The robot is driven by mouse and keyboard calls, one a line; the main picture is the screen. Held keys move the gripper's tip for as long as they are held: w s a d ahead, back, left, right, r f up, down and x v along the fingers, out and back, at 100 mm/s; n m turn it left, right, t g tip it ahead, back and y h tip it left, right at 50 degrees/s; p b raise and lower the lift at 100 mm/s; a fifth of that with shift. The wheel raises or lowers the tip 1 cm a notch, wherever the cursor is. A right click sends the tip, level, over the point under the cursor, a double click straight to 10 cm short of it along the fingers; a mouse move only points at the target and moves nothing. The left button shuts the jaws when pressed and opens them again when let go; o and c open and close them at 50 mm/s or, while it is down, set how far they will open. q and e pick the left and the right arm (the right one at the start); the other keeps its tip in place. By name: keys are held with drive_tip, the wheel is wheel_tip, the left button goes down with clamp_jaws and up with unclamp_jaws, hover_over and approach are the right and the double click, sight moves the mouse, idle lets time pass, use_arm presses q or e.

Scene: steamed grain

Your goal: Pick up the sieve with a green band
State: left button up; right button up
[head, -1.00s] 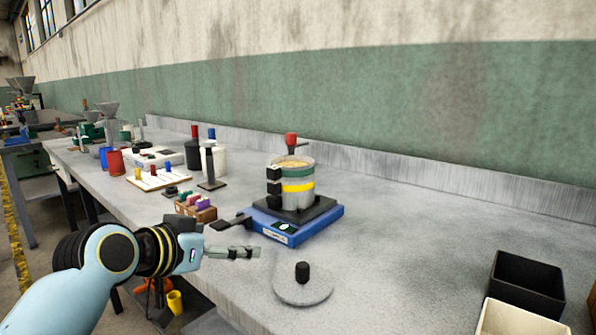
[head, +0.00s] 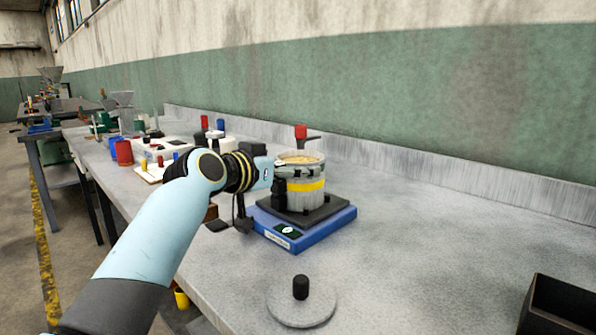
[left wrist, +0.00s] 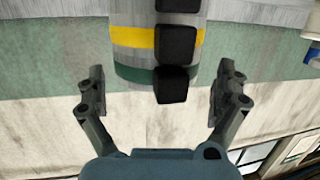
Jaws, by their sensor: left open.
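A stack of grey sieves stands on the blue machine. The sieve with a green band (left wrist: 134,74) is the top one; in the head view my gripper hides most of its band, and pale grain (head: 300,158) shows inside its rim. The sieve with a yellow band (head: 310,186) sits under it. Black blocks (left wrist: 174,84) run down the stack's side. My left gripper (head: 296,167) is open at the height of the green band. In the left wrist view its fingers (left wrist: 165,76) stand either side of the green-banded sieve, apart from it. My right gripper is out of view.
The blue machine (head: 334,224) bears the stack. A round grey lid with a black knob (head: 301,288) lies in front. A black bin (head: 560,308) is at the lower right. A red-topped item (head: 301,132) stands behind the stack.

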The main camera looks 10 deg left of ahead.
use_arm(q)
drive_tip(key=x, duration=0.3)
drive_tip(key=shift+w+d+f, duration=0.15)
drive_tip(key=shift+w+d, duration=0.05)
drive_tip(key=shift+w, duration=0.1)
drive_tip(key=c, duration=1.4)
drive_tip(key=shift+o, duration=0.2)
